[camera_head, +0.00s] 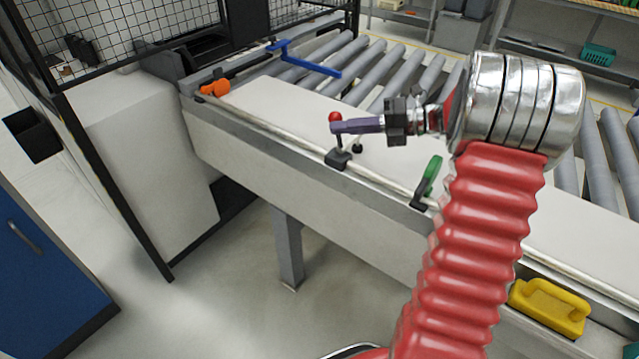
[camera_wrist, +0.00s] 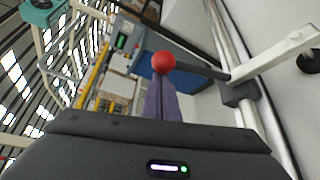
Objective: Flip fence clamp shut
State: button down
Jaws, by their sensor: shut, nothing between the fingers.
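The fence clamp has a red ball knob (camera_head: 335,117) on a dark lever, and its dark block (camera_head: 338,159) sits on the metal fence rod. The lever stands raised above the rod in the head view. My gripper (camera_head: 334,127) is shut and empty, with its purple fingertips right at the knob. In the wrist view the red ball (camera_wrist: 163,62) shows just beyond the fingertips (camera_wrist: 162,82); I cannot tell whether they touch. The lever runs right from the ball to the clamp block (camera_wrist: 239,93), and a pale arm (camera_wrist: 275,53) extends toward a black pad (camera_wrist: 309,62).
An orange handle (camera_head: 215,87) and a green handle (camera_head: 431,174) are along the same rod. A blue bar (camera_head: 303,59) lies near the rollers (camera_head: 372,72). A yellow handled block (camera_head: 548,306) is at lower right. The pale bed (camera_head: 275,105) left of my gripper is clear.

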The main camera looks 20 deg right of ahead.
jog(key=shift+w+d, duration=0.1)
jog(key=shift+d, duration=0.05)
jog(key=shift+d+r, duration=0.1)
